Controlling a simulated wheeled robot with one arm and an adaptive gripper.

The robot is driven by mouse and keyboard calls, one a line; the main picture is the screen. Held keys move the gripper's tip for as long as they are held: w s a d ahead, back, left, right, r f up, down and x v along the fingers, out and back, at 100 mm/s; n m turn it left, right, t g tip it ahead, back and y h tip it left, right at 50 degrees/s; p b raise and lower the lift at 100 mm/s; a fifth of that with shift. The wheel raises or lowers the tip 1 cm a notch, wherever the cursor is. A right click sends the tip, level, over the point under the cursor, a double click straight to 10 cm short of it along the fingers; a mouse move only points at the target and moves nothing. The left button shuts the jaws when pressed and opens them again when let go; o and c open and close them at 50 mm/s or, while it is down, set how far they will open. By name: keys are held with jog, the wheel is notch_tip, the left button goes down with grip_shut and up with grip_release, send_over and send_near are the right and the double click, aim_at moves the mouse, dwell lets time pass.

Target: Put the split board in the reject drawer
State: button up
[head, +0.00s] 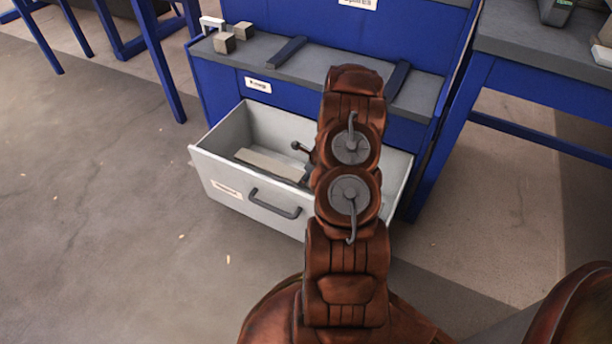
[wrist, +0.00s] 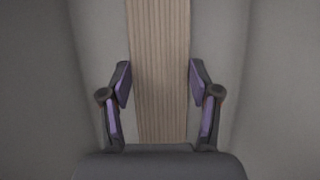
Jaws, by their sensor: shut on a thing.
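The board (head: 268,164) is a pale, narrow wooden strip inside the open reject drawer (head: 232,190). It lies lengthwise near the drawer floor; I cannot tell whether it touches it. In the wrist view the board (wrist: 160,30) shows its wood grain and runs between the two fingers of my gripper (wrist: 160,80). My gripper is shut on it, with a purple pad at each side edge. No split is clear in either view. In the head view my arm hides most of the gripper and the right part of the drawer.
The drawer is pulled out from a blue cabinet (head: 345,118) and has a dark handle (head: 274,204). A blue-framed table (head: 540,85) stands to the right. The floor (head: 110,200) at left is mostly clear.

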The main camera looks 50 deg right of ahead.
jog(key=shift+f, duration=0.15)
jog(key=o, duration=1.4)
